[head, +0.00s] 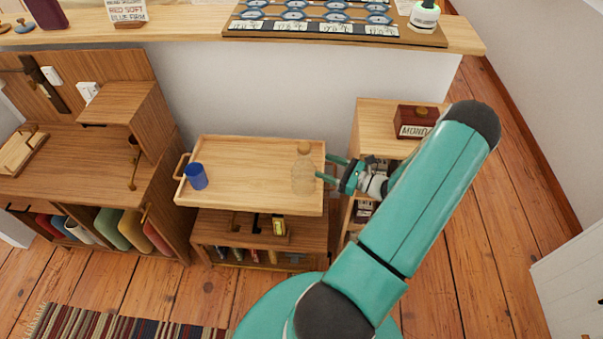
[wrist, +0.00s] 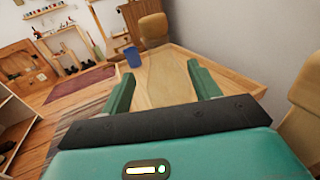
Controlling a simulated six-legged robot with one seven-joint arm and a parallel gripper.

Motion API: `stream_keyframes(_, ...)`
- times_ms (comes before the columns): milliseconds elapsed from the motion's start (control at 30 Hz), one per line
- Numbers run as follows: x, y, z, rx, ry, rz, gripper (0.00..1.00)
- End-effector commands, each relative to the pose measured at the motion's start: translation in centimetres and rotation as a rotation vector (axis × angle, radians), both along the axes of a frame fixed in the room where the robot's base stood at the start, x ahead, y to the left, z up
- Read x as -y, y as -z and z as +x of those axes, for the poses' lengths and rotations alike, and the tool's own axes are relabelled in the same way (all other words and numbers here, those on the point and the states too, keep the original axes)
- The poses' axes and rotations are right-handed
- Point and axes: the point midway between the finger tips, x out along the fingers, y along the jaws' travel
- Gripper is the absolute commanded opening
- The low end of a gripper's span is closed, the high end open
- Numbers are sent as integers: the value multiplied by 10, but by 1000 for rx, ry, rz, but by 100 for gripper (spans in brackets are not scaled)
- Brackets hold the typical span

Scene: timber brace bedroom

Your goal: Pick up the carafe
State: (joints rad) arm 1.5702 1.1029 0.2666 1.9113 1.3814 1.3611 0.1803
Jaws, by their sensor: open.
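The carafe (head: 303,176) is clear glass with a tan stopper and stands upright near the right end of a wooden tray top (head: 245,150). My gripper (head: 322,168) is open at the carafe's right side, level with its body, its fingers pointing left. In the wrist view my gripper (wrist: 160,74) has its two fingers apart, with the see-through carafe body (wrist: 168,82) ahead and between them, under the brown stopper (wrist: 153,30). I cannot tell whether the fingers touch the glass.
A blue cup (head: 196,176) stands at the tray's left end; it also shows in the wrist view (wrist: 133,57). A wooden cabinet (head: 376,120) with a dark red box (head: 415,122) stands close on the right. A desk (head: 70,160) stands left. The middle of the tray is clear.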

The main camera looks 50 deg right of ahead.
Motion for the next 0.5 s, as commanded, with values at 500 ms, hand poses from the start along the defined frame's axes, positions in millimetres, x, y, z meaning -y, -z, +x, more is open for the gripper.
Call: stream_keyframes(500, -19, -1, 67, 1, -7, 0, 61)
